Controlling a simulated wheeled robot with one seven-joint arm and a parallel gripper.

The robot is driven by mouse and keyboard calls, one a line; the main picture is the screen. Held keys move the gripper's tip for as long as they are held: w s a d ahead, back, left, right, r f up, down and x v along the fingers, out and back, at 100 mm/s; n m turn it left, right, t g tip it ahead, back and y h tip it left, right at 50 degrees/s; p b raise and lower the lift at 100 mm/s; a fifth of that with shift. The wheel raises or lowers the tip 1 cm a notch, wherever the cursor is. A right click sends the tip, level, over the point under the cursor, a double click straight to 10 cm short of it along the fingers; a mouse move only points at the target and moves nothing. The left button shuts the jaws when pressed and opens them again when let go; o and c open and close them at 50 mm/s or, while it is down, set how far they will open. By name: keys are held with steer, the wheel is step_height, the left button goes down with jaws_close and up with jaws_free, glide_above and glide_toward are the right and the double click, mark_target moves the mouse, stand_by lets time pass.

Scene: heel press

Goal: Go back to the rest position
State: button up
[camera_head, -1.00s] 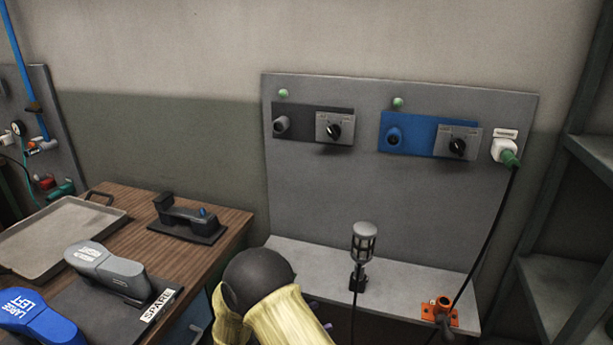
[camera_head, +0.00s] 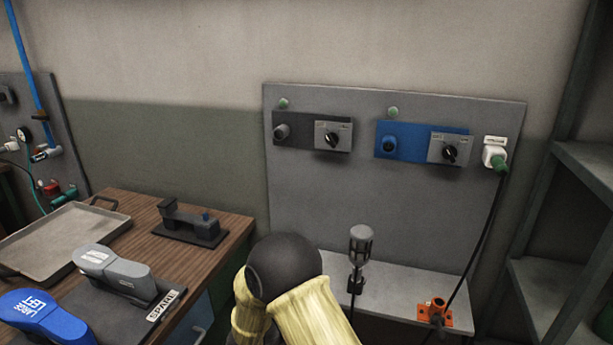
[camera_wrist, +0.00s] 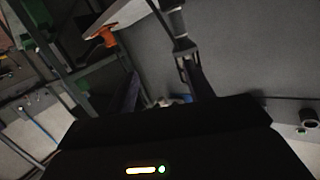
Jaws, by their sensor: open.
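My arm shows in the head view as a black rounded joint and yellow sleeves at the bottom middle, in front of the low ledge. My gripper is out of sight there. In the wrist view my gripper (camera_wrist: 160,72) shows as two dark fingers standing apart beyond the black wrist housing, with nothing seen between them. A grey caged tool (camera_head: 361,243) stands upright in a black holder on the grey ledge (camera_head: 400,288), right of my arm.
An orange clamp (camera_head: 435,312) sits on the ledge's right; it also shows in the wrist view (camera_wrist: 103,37). A wooden bench (camera_head: 150,215) at left bears a tray (camera_head: 60,240), a black stand (camera_head: 190,222), and grey (camera_head: 115,270) and blue (camera_head: 45,318) forms. Shelving (camera_head: 560,240) stands right. A cable hangs from the panel (camera_head: 360,195).

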steer(key=w+d+r+n+y+p, duration=0.1)
steer(key=w+r+n+y+p, duration=0.15)
steer(key=r+y, duration=0.25)
steer(key=w+d+r+n+y+p, duration=0.1)
steer(key=d+r+n+y, duration=0.15)
steer(key=r+y, duration=0.2)
steer(key=s+d+r+n+g+y+p, duration=0.1)
steer(key=s+d+r+n+g+p, duration=0.1)
steer(key=s, duration=0.9)
steer(key=s+d+r+n+g+y+p, duration=0.1)
steer(key=s+d+r+n+g+p, duration=0.1)
steer(key=s+d+n+g, duration=0.2)
steer(key=s+d+g, duration=0.1)
steer(key=s+d, duration=0.2)
steer(key=s, duration=0.4)
steer(key=shift+s+r+n+g+y, duration=0.15)
steer(key=shift+s+n+g+y, duration=0.15)
steer(key=shift+s+y, duration=0.1)
